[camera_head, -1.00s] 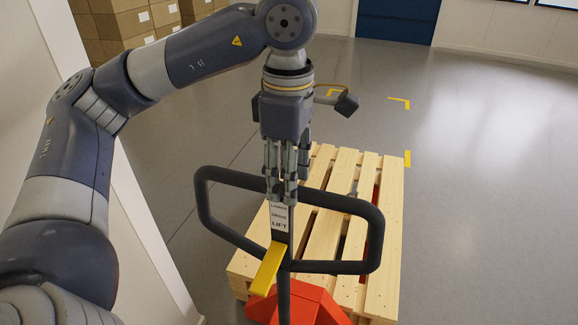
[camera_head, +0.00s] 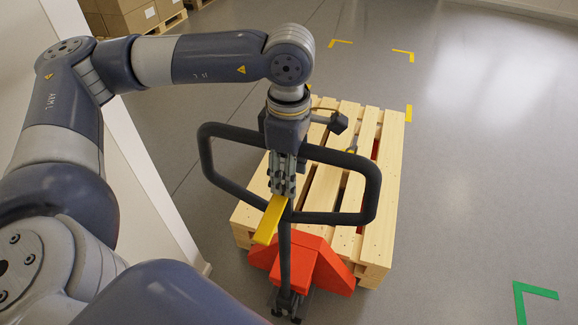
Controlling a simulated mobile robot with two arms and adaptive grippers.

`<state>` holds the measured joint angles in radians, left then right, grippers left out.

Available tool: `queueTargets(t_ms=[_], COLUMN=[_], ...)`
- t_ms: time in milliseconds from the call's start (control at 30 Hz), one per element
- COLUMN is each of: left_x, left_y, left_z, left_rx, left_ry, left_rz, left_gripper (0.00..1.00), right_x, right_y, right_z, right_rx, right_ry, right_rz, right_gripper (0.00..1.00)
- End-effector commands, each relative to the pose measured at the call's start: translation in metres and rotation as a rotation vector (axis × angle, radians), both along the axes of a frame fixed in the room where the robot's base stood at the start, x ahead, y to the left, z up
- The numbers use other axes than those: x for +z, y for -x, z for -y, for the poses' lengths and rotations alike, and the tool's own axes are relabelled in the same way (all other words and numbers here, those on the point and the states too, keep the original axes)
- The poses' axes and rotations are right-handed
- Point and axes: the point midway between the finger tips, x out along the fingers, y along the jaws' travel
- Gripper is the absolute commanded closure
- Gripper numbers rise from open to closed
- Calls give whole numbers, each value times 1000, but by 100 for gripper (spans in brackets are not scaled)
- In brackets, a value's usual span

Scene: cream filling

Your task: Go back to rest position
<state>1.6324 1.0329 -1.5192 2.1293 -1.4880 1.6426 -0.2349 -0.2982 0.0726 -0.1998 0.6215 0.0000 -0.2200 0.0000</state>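My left gripper (camera_head: 283,188) points down in front of the dark handle loop (camera_head: 372,190) of a red pallet jack. Its fingers are close together over the label and central bar, just above the yellow lever (camera_head: 270,221). The fingers cover the label, and I cannot tell whether they grip anything or stand just in front of it. My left arm comes in from the left and bends down at the wrist. My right gripper is not in view.
A wooden pallet (camera_head: 381,205) lies behind the handle, over the red jack body (camera_head: 322,268). Yellow floor marks (camera_head: 404,54) are beyond it, and a green corner mark (camera_head: 536,292) is at the lower right. Boxes (camera_head: 138,16) stand at the upper left. The right floor is clear.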

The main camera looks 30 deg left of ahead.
Motion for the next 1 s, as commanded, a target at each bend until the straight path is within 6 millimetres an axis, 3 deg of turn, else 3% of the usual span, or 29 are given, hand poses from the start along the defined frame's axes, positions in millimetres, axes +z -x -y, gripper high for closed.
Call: queueTargets(t_ms=[33, 200, 367, 400, 500, 1000], left_x=[0, 0, 0, 1, 1, 1], left_y=[0, 0, 0, 0, 0, -1], left_z=[0, 0, 0, 0, 0, 0], left_rx=[0, 0, 0, 0, 0, 1], left_ry=[0, 0, 0, 0, 0, -1], left_rz=[0, 0, 1, 1, 1, 4], left_gripper=[66, 100, 100, 83, 100, 100], right_x=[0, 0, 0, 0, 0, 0], right_y=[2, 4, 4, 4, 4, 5], right_z=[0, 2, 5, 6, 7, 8], right_rx=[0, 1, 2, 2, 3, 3], right_ry=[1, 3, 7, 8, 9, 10], right_rz=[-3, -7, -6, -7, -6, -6], right_gripper=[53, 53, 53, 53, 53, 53])
